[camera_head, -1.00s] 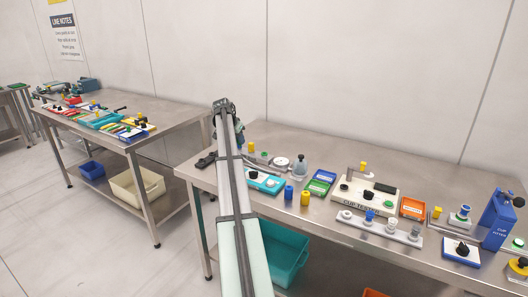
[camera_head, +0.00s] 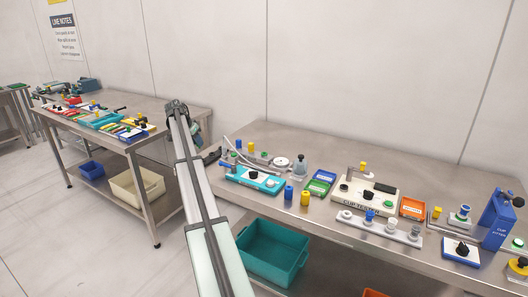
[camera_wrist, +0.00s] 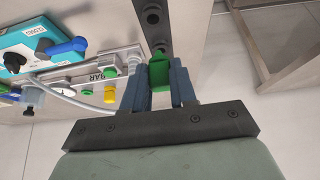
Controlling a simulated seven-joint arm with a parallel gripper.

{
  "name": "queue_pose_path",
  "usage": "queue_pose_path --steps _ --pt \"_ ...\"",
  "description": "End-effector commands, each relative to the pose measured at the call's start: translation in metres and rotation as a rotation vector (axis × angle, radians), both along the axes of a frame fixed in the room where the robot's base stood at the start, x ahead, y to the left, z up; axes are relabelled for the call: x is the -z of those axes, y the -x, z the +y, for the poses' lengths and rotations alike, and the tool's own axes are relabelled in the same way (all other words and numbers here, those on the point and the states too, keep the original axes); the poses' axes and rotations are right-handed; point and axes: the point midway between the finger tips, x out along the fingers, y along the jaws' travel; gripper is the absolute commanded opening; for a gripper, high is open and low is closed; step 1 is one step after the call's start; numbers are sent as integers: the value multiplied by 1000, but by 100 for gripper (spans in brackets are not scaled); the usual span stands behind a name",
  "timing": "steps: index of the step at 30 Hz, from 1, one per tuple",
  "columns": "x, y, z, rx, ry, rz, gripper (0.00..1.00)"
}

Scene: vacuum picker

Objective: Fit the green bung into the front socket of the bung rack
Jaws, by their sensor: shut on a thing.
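My gripper (camera_wrist: 161,73) is shut on the green bung (camera_wrist: 159,76), which sits between its two blue-grey fingers in the wrist view. A dark grey bar with round holes (camera_wrist: 152,38), which looks like the bung rack, runs up from just beyond the bung. The bung overlaps the near end of this bar in the picture; I cannot tell whether it touches the bar or is in a socket. In the head view my arm's end is at the left end of the near bench, and the bung and fingers are hidden behind it.
A teal box with a black knob (camera_head: 255,179) and blue handle stands right of the arm. Blue (camera_head: 288,192) and yellow (camera_head: 305,198) cylinders stand near it. A white cable (camera_wrist: 80,98) curves close to my left finger.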

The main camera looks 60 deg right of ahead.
Motion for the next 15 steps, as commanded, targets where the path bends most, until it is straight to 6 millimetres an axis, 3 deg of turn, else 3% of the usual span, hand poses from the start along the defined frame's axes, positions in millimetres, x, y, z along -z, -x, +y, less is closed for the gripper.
queue_pose_path --steps 1,6,15 --pt "13 4 -1 3 -2 3 0" --pt "35 4 -1 2 -1 2 0" --pt "50 3 -2 2 0 1 0"
